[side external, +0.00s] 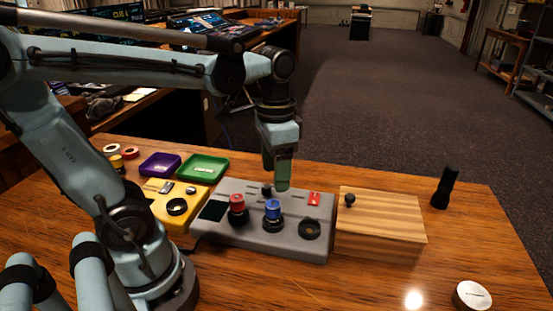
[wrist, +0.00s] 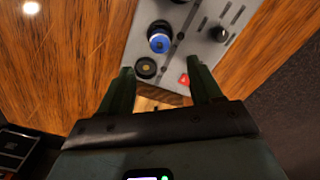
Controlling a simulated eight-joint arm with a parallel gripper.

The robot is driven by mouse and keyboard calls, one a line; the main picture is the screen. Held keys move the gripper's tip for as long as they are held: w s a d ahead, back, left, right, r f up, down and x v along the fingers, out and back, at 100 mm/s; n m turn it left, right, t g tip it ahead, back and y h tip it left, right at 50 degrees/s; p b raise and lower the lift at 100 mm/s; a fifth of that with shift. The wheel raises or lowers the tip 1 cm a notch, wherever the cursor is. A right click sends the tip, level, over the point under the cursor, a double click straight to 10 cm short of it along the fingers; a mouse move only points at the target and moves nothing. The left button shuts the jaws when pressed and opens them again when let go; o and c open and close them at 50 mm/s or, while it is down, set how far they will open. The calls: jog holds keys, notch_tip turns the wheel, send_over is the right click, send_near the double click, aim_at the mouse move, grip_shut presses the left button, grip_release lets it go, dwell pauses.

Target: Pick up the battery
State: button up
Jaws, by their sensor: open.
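I cannot make out a battery with certainty in either view. My gripper (side external: 283,187) points down above the back right of the grey control panel (side external: 222,232) in the side view. In the wrist view its two green fingers stand apart, so my gripper (wrist: 160,70) is open, with nothing held between them. The panel (wrist: 152,15) carries a blue knob (wrist: 159,42), a dark round dial (wrist: 146,68) and a red switch (wrist: 184,79). A small silver piece (side external: 165,187) lies on the yellow box (side external: 167,213); I cannot tell what it is.
A wooden block (side external: 385,225) with a black knob adjoins the panel on the right. Purple (side external: 160,175) and green (side external: 203,177) trays lie at the back left.

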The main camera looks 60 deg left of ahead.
aim_at(274, 203)
jog(key=shift+s+f, duration=0.15)
jog(key=shift+f, duration=5)
grip_shut()
jog(key=shift+r, duration=0.15)
jog(key=shift+r, duration=0.45)
notch_tip(274, 203, up, 3)
jog(key=shift+f, duration=0.1)
jog(key=s+d+r, duration=0.5)
jog(key=d+r, duration=0.2)
jog(key=d, duration=0.3)
jog(key=shift+d, duration=0.2)
